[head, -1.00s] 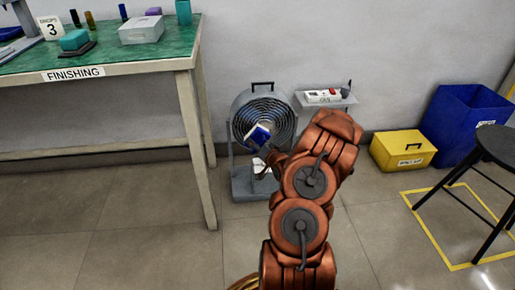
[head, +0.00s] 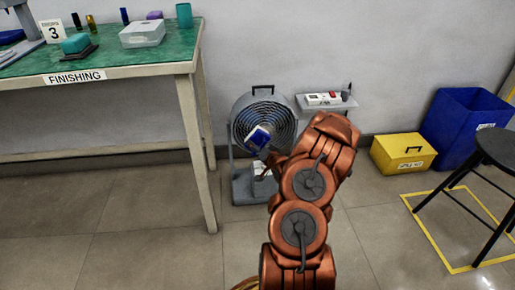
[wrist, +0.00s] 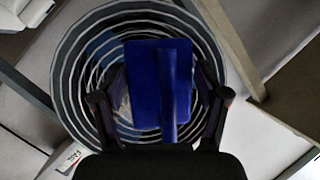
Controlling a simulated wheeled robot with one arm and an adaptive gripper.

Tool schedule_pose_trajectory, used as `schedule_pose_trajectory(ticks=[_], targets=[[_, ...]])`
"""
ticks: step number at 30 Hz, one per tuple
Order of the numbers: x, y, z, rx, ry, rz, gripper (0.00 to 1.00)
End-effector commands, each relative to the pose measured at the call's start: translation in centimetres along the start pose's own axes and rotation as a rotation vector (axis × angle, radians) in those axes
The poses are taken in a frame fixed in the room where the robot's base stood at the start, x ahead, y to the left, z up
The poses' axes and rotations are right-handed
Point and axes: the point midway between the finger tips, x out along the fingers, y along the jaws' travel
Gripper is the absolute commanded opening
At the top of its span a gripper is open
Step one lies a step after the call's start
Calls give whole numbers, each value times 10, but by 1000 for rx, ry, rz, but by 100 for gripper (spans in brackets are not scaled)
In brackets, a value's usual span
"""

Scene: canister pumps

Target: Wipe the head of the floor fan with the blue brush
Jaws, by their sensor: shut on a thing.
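The floor fan (head: 283,112) stands on the floor against the wall, with a round ringed grille and a grey base. Its ringed head (wrist: 75,75) fills much of the wrist view. The blue brush (head: 258,138) is in front of the grille, left of the fan's middle in the head view. In the wrist view the blue brush (wrist: 145,85) lies between the fingers, over the grille. My gripper (wrist: 160,108) is shut on the brush. I cannot tell whether the brush touches the grille.
A green-topped table (head: 120,62) stands at the left, its leg near the fan. A small wall shelf (head: 345,103) with a power strip is right of the fan. A yellow box (head: 392,158), a blue bin (head: 455,115) and a black stool (head: 500,150) are further right.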

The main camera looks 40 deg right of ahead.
Motion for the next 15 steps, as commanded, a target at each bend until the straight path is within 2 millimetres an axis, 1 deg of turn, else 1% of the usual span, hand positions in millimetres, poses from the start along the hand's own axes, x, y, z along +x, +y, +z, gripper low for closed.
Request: schedule_pose_trajectory(ticks=[15], targets=[[8,1,-4,-1,1,0,41]])
